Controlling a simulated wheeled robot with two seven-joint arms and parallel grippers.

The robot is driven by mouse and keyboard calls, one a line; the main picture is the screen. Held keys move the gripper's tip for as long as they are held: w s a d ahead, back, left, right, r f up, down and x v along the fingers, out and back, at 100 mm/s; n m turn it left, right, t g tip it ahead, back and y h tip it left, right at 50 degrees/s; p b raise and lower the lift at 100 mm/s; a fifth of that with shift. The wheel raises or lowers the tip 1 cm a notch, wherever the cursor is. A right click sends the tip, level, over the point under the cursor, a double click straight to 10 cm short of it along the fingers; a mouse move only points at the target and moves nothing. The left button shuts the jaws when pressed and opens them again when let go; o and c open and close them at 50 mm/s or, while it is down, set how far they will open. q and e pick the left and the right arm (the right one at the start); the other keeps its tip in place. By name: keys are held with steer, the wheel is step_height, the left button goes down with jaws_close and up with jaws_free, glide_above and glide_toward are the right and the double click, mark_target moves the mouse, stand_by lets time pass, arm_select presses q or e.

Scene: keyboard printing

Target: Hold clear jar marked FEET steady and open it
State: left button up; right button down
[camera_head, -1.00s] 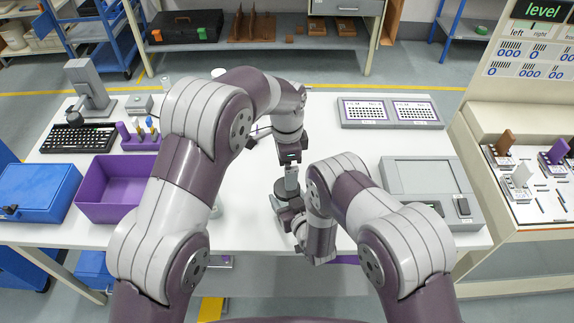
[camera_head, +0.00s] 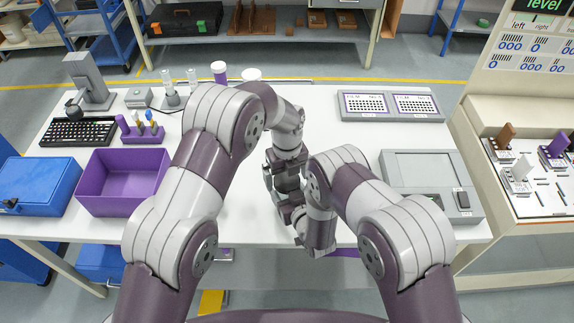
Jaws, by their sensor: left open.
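My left gripper (camera_head: 283,186) is open and points down over the front middle of the white table. My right gripper (camera_head: 293,214) is low at the table's front edge, just below the left one in the picture. Its fingers are too covered to tell whether they are open or shut. No clear jar marked FEET can be made out. The spot between my two grippers is covered by the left gripper and wrist.
A purple bin (camera_head: 122,193), blue box (camera_head: 38,186), tube rack (camera_head: 144,136) and keyboard (camera_head: 78,132) fill the left side. A grey device (camera_head: 420,168) and two printed panels (camera_head: 390,106) are on the right. The white table (camera_head: 345,140) is bare between.

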arm_select(q)
steer(key=shift+f, duration=0.15)
steer(key=c, duration=1.1)
steer(key=n, duration=0.7)
